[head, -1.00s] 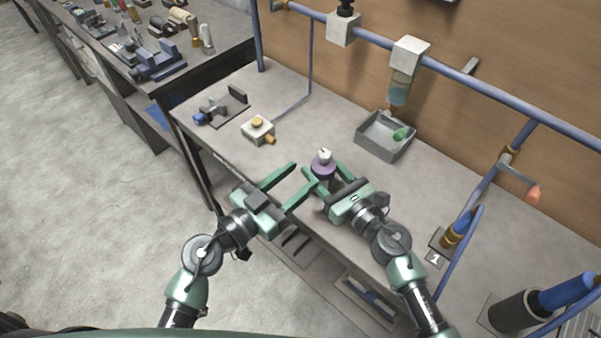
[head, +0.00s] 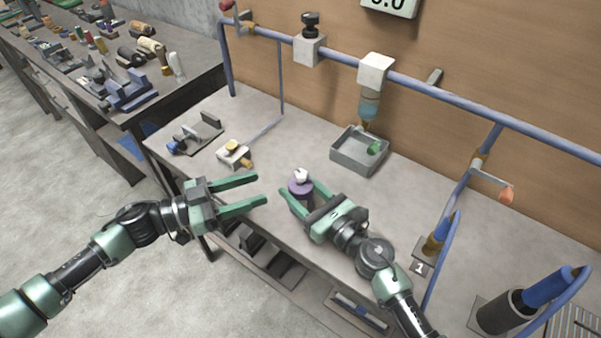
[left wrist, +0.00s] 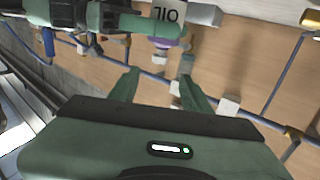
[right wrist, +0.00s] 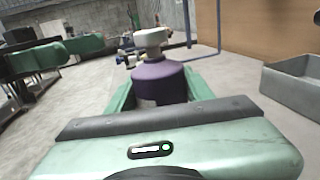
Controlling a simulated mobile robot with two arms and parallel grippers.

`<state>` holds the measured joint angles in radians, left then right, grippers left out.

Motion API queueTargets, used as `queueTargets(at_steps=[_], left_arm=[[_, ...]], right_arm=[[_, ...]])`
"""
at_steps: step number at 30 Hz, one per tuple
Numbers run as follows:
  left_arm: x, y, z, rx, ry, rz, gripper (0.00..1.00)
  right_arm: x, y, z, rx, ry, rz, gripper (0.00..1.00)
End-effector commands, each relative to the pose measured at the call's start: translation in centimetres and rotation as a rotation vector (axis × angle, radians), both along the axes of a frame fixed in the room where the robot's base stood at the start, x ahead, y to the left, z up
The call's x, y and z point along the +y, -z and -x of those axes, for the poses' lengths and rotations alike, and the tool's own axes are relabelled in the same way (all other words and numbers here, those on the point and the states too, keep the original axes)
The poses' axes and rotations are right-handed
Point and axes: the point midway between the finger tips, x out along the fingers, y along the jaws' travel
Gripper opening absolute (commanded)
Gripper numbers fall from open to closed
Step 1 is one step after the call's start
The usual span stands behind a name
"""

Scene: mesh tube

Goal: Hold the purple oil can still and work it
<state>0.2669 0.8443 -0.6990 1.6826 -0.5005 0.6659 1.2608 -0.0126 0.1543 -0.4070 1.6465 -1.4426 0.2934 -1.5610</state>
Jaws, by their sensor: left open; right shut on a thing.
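The purple oil can (head: 299,189), with a white top, stands upright on the workbench near its front edge. My right gripper (head: 299,196) is shut on the can's body, one finger on each side. In the right wrist view the can (right wrist: 158,84) sits between the green fingers, its white top clear above them. My left gripper (head: 262,190) is open and empty, to the left of the can and apart from it. The left wrist view shows the can's purple part and an OIL label (left wrist: 166,14) at the top, beyond the open fingers.
A grey tray (head: 345,158) with a green item (head: 376,148) stands behind the can, under a hanging dispenser (head: 369,104). A small box with a yellow knob (head: 232,147) and a small vise-like fixture (head: 196,135) lie to the left. Blue pipes (head: 440,91) run along the back.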

Motion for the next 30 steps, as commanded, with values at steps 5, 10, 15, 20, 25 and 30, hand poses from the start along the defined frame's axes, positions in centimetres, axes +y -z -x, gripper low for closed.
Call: queueTargets(at_steps=[5,10,15,20,25,30], left_arm=[[-2.4,-0.1,-0.9,-0.001,0.001,0.005,0.48],[-5.7,-0.2,-2.3,-0.001,0.002,0.005,0.48],[-8.5,-0.2,-3.4,-0.001,0.001,0.004,0.48],[-10.2,-0.1,-4.1,0.001,0.000,0.003,0.48],[-10.8,0.0,-4.4,0.002,0.000,0.003,0.48],[-10.8,0.0,-4.4,0.002,0.000,0.002,0.48]], right_arm=[[0.0,0.0,0.0,0.000,0.000,0.000,0.00],[0.0,0.0,0.0,-0.001,0.000,-0.001,0.00],[0.0,0.0,0.0,0.000,0.000,0.000,0.00],[0.0,0.0,0.0,0.000,0.000,0.000,0.00],[0.0,0.0,0.0,0.000,0.000,0.000,0.00],[0.0,0.0,0.0,0.000,0.000,0.000,0.00]])
